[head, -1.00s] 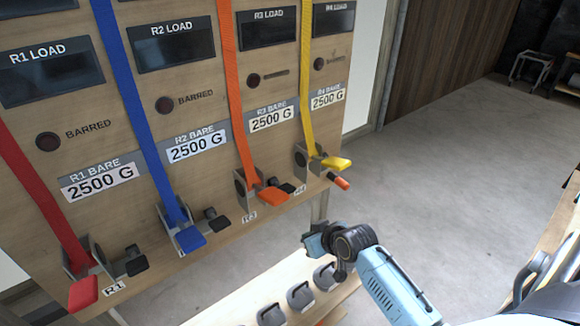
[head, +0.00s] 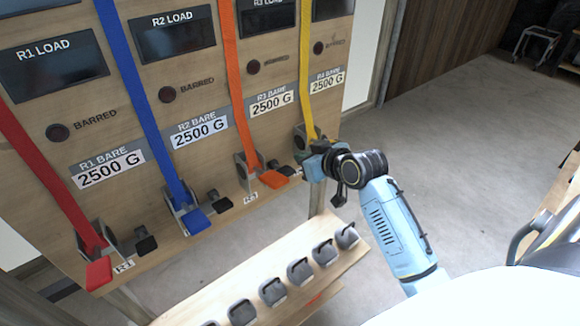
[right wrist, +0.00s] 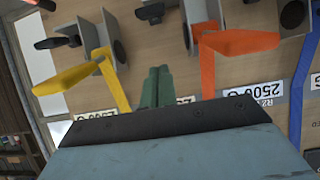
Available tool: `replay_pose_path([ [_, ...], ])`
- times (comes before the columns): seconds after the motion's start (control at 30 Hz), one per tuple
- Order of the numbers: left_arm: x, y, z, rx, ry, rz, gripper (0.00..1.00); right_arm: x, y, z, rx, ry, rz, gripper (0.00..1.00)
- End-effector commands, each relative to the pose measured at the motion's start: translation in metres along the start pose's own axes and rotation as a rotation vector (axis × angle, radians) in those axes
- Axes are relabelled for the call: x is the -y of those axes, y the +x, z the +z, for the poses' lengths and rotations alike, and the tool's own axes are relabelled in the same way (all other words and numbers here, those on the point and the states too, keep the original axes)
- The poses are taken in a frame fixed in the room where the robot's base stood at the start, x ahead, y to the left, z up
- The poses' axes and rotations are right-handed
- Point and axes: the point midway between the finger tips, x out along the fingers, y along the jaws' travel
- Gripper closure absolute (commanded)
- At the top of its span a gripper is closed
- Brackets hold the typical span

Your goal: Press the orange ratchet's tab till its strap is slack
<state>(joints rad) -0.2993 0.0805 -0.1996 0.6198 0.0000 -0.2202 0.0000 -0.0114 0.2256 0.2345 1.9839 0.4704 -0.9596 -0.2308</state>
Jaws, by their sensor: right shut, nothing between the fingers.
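The orange ratchet (head: 246,172) sits on the ledge at the foot of the orange strap (head: 233,90), which runs up straight. Its orange handle (head: 276,181) sticks out in front, with a black tab (head: 297,172) to its right. In the right wrist view the orange handle (right wrist: 240,43) is right of my fingers, and the black tab (right wrist: 150,12) is beyond the fingertips. My right gripper (head: 311,166) is shut and empty, just right of the orange ratchet and in front of the yellow one. The fingertips (right wrist: 157,76) appear apart from the tab. My left gripper is out of view.
The yellow ratchet's handle (right wrist: 68,75) is close on the left of my fingers in the right wrist view. Blue (head: 188,205) and red (head: 93,255) ratchets stand further left. A lower shelf (head: 190,310) holds several grey blocks. Open floor lies to the right.

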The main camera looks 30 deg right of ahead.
Motion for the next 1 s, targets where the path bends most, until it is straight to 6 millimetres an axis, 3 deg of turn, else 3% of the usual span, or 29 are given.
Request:
replay_pose_path([
  [0.43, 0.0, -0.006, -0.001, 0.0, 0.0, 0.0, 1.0, 0.001, 0.076, -0.001, 0.001, 0.002, -0.002, 1.0],
  [0.7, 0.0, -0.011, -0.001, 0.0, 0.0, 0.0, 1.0, 0.0, 0.083, 0.034, 0.002, 0.002, 0.0, 1.0],
  [1.0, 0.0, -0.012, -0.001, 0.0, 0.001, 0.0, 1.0, 0.0, 0.085, 0.039, 0.0, 0.001, 0.0, 1.0],
])
